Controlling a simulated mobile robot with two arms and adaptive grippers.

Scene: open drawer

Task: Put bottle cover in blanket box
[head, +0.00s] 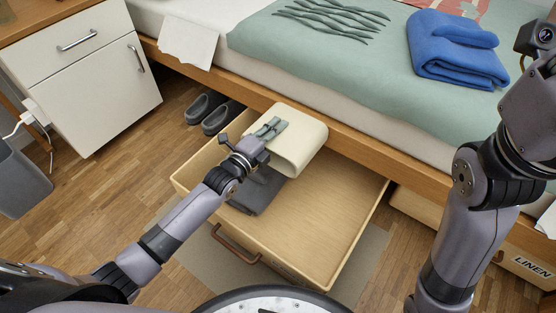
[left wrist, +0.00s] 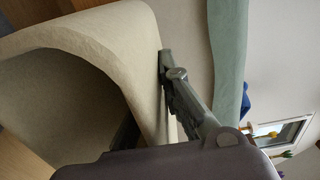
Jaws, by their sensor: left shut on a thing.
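The cream, hollow, soft-edged cover (head: 301,138), which I take as the bottle cover, is over the back of the open wooden drawer (head: 325,225), near the bed's edge. I take this drawer as the blanket box; its label is not readable. My left gripper (head: 268,130) is shut on the cover's wall at its left side. In the left wrist view the cover (left wrist: 90,35) fills the left part, its open hollow showing, with the gripper's finger (left wrist: 180,90) against its wall. Whether the cover touches the drawer is unclear. My right arm shows at right; its fingers are out of view.
A dark grey folded cloth (head: 258,192) lies in the drawer's left part; the rest of its floor is bare. The bed (head: 350,125) stands behind, with a blue folded towel (head: 455,55). Grey slippers (head: 215,113) and a white cabinet (head: 95,85) are left. A LINEN-marked drawer (head: 525,265) is right.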

